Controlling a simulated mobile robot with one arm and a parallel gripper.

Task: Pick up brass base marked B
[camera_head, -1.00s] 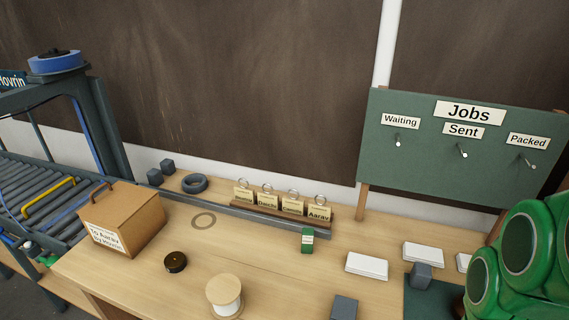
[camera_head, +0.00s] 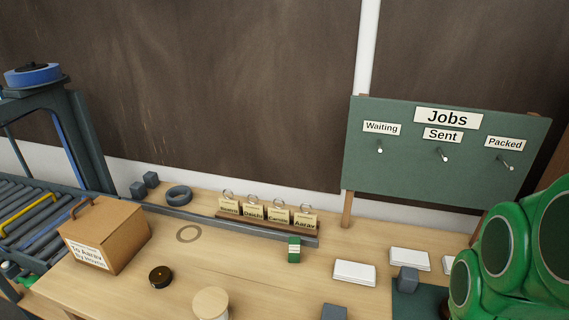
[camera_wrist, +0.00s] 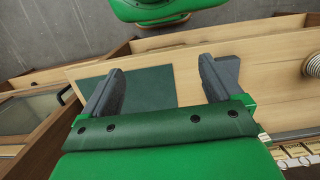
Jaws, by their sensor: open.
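I cannot make out a brass base marked B in either view. My gripper (camera_wrist: 160,85) shows in the wrist view with its two grey fingers wide apart and nothing between them. It hangs above the wooden bench and a dark green mat (camera_wrist: 148,92).
A cardboard box (camera_head: 125,240) stands at the bench's left, beside a roller conveyor (camera_head: 30,210). A spool (camera_head: 211,303), a tag rack (camera_head: 270,227), white cards (camera_head: 354,272) and grey blocks (camera_head: 408,280) are spread about. A green Jobs board (camera_head: 400,170) stands behind. Bare wood lies mid-bench.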

